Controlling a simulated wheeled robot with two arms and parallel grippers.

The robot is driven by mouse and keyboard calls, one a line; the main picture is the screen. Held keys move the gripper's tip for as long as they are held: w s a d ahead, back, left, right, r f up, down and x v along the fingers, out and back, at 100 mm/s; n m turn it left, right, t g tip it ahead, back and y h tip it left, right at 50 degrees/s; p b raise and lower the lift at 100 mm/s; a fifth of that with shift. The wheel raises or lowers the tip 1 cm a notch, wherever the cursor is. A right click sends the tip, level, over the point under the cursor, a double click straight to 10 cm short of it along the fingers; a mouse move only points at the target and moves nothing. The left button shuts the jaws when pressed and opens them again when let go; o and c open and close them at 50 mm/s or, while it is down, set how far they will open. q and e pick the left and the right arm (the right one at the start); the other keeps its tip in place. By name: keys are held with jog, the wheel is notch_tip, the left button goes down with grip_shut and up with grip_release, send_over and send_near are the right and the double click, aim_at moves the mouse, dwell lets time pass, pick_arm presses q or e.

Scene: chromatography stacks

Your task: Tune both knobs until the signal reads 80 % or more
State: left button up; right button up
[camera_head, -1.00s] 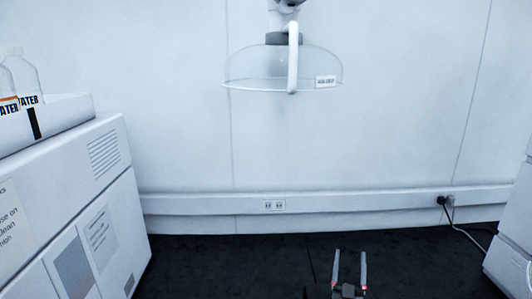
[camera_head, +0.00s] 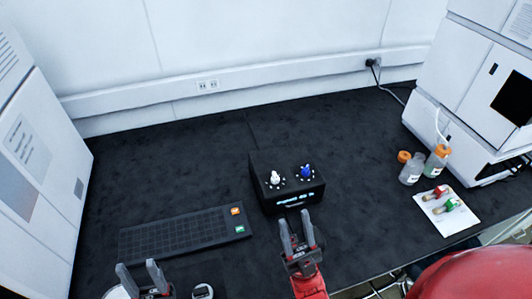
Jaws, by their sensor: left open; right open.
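A black control box (camera_head: 262,187) stands on the dark bench near the middle of the view. On its top are a white knob (camera_head: 275,177) on the left and a blue knob (camera_head: 306,172) on the right, each ringed by white marks. A small lit display (camera_head: 296,199) is on its front face; its reading is too small to make out. My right gripper (camera_head: 296,225) is open and empty, just in front of the box and apart from the knobs. My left gripper (camera_head: 139,271) is open at the bottom left, in front of the keyboard.
Bottles with orange caps (camera_head: 437,160) and a white card (camera_head: 452,215) with small red and green items are on the right. White instrument cabinets flank the bench. The bench behind the box is clear.

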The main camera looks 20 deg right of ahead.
jog(key=w+a+f+g+h, duration=0.1)
jog(key=w+a+f+g, duration=0.2)
jog(key=w+f+g, duration=0.25)
jog(key=m+g+h+b, duration=0.3)
jog(key=m+g+h, duration=0.4)
jog(key=h, duration=0.5)
send_near(277, 181)
jog(key=shift+m+t, duration=0.55)
jog(key=shift+m, duration=0.15)
jog(key=w, duration=1.2)
jog(key=shift+a+f+p, duration=0.25)
jog(key=shift+f+p, duration=0.05)
jog(key=shift+f, duration=0.1)
jog(key=shift+s, duration=0.1)
grip_shut()
